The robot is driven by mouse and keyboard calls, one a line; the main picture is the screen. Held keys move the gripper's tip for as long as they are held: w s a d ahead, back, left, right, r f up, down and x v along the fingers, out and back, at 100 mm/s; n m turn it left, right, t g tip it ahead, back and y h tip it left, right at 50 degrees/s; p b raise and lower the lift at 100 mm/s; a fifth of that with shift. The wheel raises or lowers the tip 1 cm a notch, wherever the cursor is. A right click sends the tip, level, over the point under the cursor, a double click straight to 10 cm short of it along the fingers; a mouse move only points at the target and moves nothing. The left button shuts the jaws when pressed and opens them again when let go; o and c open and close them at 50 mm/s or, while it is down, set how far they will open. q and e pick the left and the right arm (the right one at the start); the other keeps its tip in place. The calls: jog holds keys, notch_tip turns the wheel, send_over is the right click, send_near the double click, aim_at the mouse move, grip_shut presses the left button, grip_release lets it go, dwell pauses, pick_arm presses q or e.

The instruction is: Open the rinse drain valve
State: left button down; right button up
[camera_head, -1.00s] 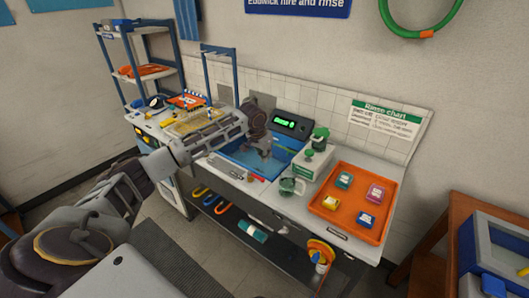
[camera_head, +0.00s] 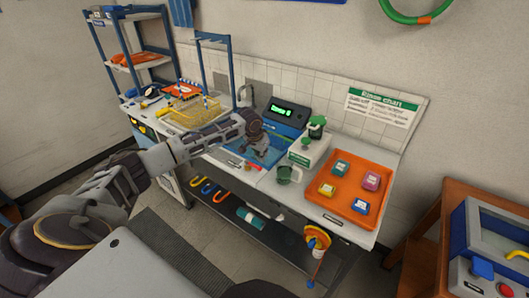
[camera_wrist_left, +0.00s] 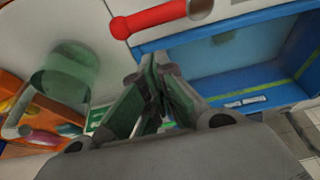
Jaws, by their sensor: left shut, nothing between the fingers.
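A red lever-like handle (camera_wrist_left: 150,18) lies across the top of the left wrist view, beside the blue sink (camera_wrist_left: 240,65). A small red part (camera_head: 251,166) shows at the sink's front edge in the head view. I cannot read a label that marks it as the drain valve. My left gripper (camera_head: 263,154) is low over the front right of the sink. In the left wrist view its fingers (camera_wrist_left: 153,80) are together and empty, apart from the red handle. My right gripper is not in view.
A green mug (camera_head: 288,174) stands on the counter right of my left gripper. A lit control box (camera_head: 285,113) is behind the sink. A wire basket (camera_head: 190,113) stands left.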

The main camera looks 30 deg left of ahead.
pick_arm(q)
jog(key=shift+s+f, duration=0.15)
jog(key=shift+s, duration=0.75)
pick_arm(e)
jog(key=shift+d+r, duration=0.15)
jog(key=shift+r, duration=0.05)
pick_arm(q)
jog(key=shift+a, duration=0.1)
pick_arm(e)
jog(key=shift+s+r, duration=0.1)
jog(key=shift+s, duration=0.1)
